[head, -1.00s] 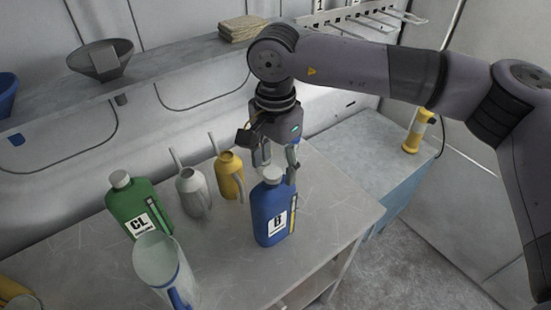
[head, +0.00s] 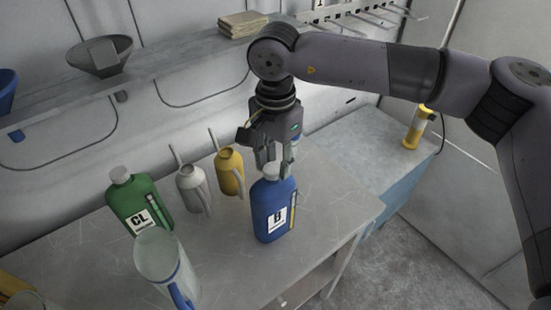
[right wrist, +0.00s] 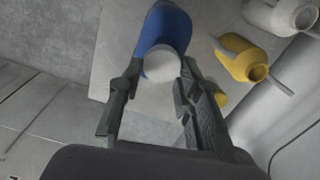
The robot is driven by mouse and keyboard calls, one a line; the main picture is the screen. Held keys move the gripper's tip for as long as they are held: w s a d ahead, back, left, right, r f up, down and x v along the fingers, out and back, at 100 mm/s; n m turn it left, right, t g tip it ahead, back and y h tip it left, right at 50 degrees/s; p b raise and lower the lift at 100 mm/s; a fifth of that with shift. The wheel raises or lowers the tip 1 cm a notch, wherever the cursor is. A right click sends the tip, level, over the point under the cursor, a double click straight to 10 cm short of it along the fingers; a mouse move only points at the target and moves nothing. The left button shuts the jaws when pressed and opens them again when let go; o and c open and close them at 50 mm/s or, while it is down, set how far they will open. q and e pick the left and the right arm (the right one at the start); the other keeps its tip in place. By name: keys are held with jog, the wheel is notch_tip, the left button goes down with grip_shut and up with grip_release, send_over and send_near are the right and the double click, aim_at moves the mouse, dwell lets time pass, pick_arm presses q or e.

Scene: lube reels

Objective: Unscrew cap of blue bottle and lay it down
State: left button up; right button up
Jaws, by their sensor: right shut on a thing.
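The blue bottle (head: 272,212) with a white label marked B stands upright near the right end of the table. Its pale round cap (head: 271,172) is on top at the neck. My right gripper (head: 274,166) comes down from above and is shut on the cap. In the right wrist view, the cap (right wrist: 161,65) sits between the two fingers, with the blue bottle (right wrist: 165,25) behind it. Whether the cap has turned or come loose cannot be told. My left gripper is not in view.
A green bottle (head: 140,204), a grey can (head: 191,186) and a yellow can (head: 230,174) stand to the left. A clear jug (head: 162,262) is in front. The table (head: 225,262) is bare in front of the blue bottle and to its right.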

aim_at(272, 165)
jog(key=shift+c, duration=0.7)
jog(key=n+b, duration=0.1)
jog(key=n, duration=0.2)
jog(key=shift+w+a+f, duration=0.1)
jog(key=shift+f, duration=0.05)
jog(key=shift+n+b, duration=0.45)
jog(key=shift+n, duration=0.65)
jog(key=n+b, duration=0.1)
jog(key=n, duration=0.1)
jog(key=shift+a+n, duration=0.15)
jog(key=shift+n, duration=1.35)
jog(key=shift+r+p, duration=1.8)
jog(key=shift+r, duration=2.05)
